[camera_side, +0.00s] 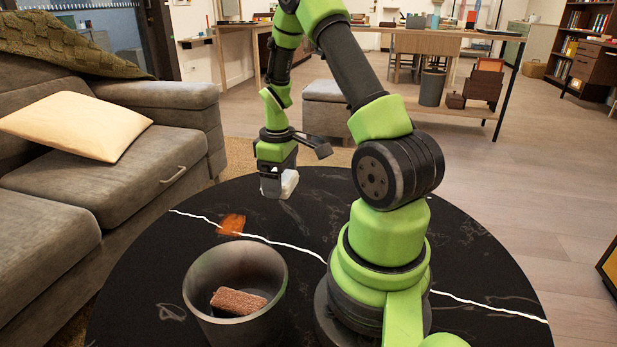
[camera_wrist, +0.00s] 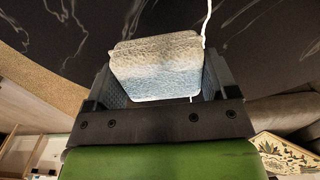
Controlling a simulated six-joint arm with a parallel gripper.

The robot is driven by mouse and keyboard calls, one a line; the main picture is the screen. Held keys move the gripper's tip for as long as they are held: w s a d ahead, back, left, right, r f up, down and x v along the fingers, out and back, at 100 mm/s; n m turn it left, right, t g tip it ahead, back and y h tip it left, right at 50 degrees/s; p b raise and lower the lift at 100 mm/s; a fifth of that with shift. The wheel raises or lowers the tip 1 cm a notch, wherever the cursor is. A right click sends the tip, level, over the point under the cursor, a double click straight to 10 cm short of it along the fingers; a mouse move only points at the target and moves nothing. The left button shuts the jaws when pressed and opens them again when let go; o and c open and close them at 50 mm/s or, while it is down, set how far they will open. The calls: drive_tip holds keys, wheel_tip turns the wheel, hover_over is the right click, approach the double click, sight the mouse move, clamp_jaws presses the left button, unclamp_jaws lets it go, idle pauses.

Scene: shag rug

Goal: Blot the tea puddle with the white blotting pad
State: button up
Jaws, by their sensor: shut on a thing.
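My gripper (camera_side: 277,180) is shut on the white blotting pad (camera_side: 289,184) and holds it above the black table, toward its far side. In the wrist view the pad (camera_wrist: 157,68) sits between the two fingers, pale on its upper part and bluish-grey lower down. The tea puddle (camera_side: 231,225) is a small orange-brown patch on the table, to the left of and nearer than the pad, beside the white vein. The pad is apart from the puddle. The puddle does not show in the wrist view.
A grey bin (camera_side: 199,302) with a reddish-brown block (camera_side: 238,301) inside stands at the front of the round black marble table (camera_side: 480,270). A grey sofa (camera_side: 110,165) is at the left. The tabletop between pad and puddle looks clear.

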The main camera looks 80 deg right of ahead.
hover_over(235, 225)
wheel_tip(235, 225, down, 2)
drive_tip(key=shift+f, duration=2.9)
drive_tip(key=shift+f, duration=0.65)
drive_tip(key=shift+r, duration=3.6)
